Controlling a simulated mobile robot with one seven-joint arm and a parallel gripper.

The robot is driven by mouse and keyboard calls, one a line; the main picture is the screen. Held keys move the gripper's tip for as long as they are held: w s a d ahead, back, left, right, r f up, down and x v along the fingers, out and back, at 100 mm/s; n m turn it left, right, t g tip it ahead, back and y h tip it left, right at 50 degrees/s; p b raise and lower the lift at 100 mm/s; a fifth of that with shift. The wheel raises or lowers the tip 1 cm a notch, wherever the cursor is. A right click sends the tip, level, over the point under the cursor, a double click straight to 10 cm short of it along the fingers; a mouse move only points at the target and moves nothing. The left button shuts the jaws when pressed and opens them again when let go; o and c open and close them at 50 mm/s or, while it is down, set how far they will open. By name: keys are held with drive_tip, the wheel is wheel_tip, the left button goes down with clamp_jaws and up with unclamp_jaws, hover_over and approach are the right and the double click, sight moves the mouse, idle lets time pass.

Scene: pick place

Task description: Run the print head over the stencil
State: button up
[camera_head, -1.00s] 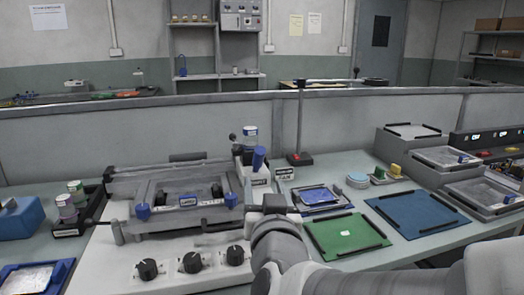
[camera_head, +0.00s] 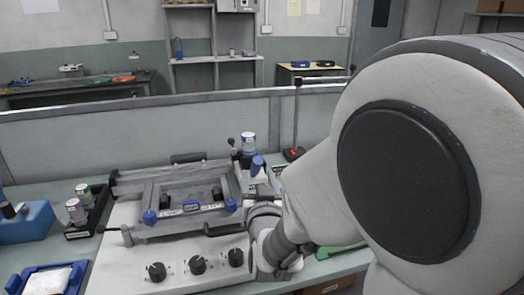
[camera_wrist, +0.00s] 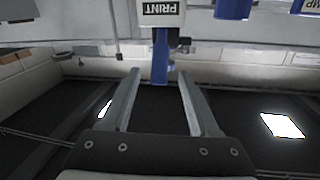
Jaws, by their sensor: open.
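The stencil printer's grey frame (camera_head: 150,180) sits on a pale base, with the stencil area in its middle and blue knobs at its front corners. A blue handle (camera_head: 257,165) stands at its right end. In the wrist view a pale block with a PRINT label (camera_wrist: 160,8) has a blue upright bar (camera_wrist: 160,55) beside it. My gripper (camera_wrist: 158,72) is open, its two fingers spread apart, with the bar ahead between the fingertips and nothing held. In the head view my arm covers the right side and the fingers cannot be made out.
Three black dials (camera_head: 197,264) are on the front of the base. A black rack with cups (camera_head: 76,210) and a blue box (camera_head: 25,220) stand at the left. A blue tray (camera_head: 50,278) is at front left. A post with a red base (camera_head: 293,154) stands behind.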

sight(257, 169)
drive_tip(key=w, duration=0.6)
drive_tip(key=shift+a+f, duration=0.1)
drive_tip(key=shift+a, duration=0.25)
clamp_jaws()
idle(1.1)
